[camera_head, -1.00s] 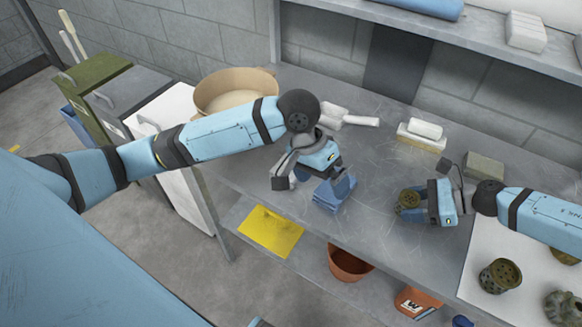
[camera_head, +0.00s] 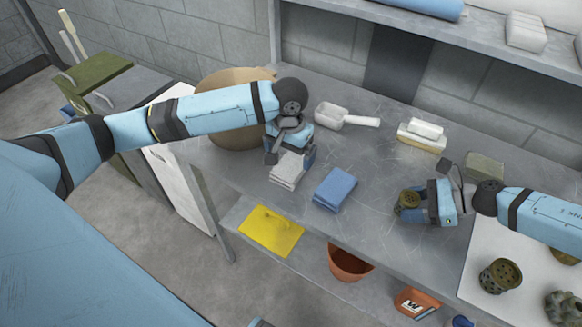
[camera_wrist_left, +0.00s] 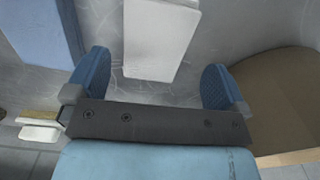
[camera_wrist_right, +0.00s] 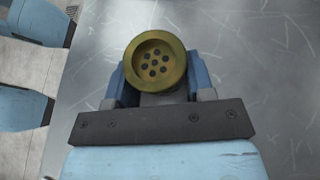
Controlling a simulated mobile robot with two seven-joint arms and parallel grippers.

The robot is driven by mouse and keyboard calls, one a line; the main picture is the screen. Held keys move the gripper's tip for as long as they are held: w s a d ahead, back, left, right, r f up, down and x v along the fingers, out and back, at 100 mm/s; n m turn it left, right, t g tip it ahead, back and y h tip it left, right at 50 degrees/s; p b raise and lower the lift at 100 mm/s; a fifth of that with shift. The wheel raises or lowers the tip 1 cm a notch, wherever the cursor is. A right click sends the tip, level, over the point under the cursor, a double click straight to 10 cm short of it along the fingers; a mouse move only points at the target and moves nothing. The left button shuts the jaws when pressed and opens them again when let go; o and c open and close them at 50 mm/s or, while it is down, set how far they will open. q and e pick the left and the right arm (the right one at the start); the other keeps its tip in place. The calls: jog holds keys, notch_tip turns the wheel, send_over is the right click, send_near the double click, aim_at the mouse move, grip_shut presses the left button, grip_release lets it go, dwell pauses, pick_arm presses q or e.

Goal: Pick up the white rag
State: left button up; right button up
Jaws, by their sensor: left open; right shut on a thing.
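The white rag (camera_head: 289,169) lies folded on the grey metal table, left of a folded blue rag (camera_head: 335,188). My left gripper (camera_head: 288,154) is open, just behind and over the far end of the white rag. In the left wrist view the white rag (camera_wrist_left: 160,38) lies between the two spread blue fingers (camera_wrist_left: 158,85), not gripped; the blue rag (camera_wrist_left: 42,32) is off to the left. My right gripper (camera_head: 412,205) is shut on a brass-coloured reel with holes in its face (camera_wrist_right: 156,62), held over the table on the right.
A tan round tub (camera_head: 222,125) stands close to my left gripper. A white mat (camera_head: 478,262) carries more reels (camera_head: 499,276). A yellow sheet (camera_head: 271,231) and orange pot (camera_head: 349,262) sit below the front edge.

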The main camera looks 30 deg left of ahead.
aim_at(291, 164)
pick_arm(q)
jog(key=f, duration=0.4)
jog(key=shift+d+f, duration=0.25)
jog(key=shift+c, duration=0.5)
jog(key=c, duration=0.9)
jog(key=shift+r, duration=0.15)
notch_tip(291, 164, up, 10)
jog(key=shift+f, duration=0.1)
